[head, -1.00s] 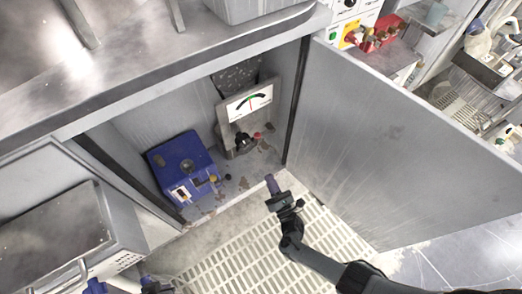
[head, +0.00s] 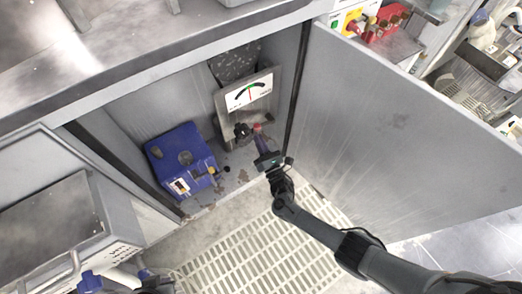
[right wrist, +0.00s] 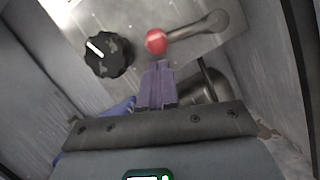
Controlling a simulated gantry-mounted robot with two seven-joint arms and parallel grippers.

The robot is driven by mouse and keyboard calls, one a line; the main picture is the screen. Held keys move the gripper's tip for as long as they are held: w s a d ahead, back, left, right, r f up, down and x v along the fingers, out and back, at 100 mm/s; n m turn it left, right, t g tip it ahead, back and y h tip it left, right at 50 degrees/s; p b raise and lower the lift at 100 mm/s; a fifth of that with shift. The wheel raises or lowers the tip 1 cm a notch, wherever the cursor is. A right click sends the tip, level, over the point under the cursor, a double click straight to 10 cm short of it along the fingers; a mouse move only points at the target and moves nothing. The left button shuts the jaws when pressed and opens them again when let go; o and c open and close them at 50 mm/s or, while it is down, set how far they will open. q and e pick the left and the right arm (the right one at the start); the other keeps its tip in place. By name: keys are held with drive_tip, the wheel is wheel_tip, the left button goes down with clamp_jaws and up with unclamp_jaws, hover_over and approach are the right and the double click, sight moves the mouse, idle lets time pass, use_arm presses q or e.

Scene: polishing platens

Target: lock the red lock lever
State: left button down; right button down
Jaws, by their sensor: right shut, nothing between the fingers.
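The red lock lever is a grey arm with a red ball end (right wrist: 156,41). It is on a steel panel inside the open cabinet, and in the head view the red ball (head: 257,127) sits below the white gauge. In the right wrist view the lever arm runs right from the ball to a rounded pivot. My right gripper (right wrist: 157,66) is shut and empty, its purple fingers together just below the ball; contact is unclear. In the head view my right gripper (head: 261,142) reaches into the cabinet mouth. My left gripper (head: 147,276) shows only partly at the bottom edge; its jaws are unclear.
A black knob (right wrist: 108,54) sits left of the ball. A blue box (head: 180,160) stands on the cabinet floor at left. The open cabinet door (head: 400,140) stands right of my right arm. A pale grating (head: 260,250) covers the floor in front.

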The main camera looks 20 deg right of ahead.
drive_tip(key=shift+w+d+r, duration=0.1)
drive_tip(key=shift+w+r, duration=0.1)
drive_tip(key=shift+r, duration=0.15)
drive_tip(key=shift+r, duration=0.1)
drive_tip(key=shift+r+m+p, duration=0.15)
drive_tip(key=shift+m+p, duration=0.2)
drive_tip(key=shift+m, duration=0.05)
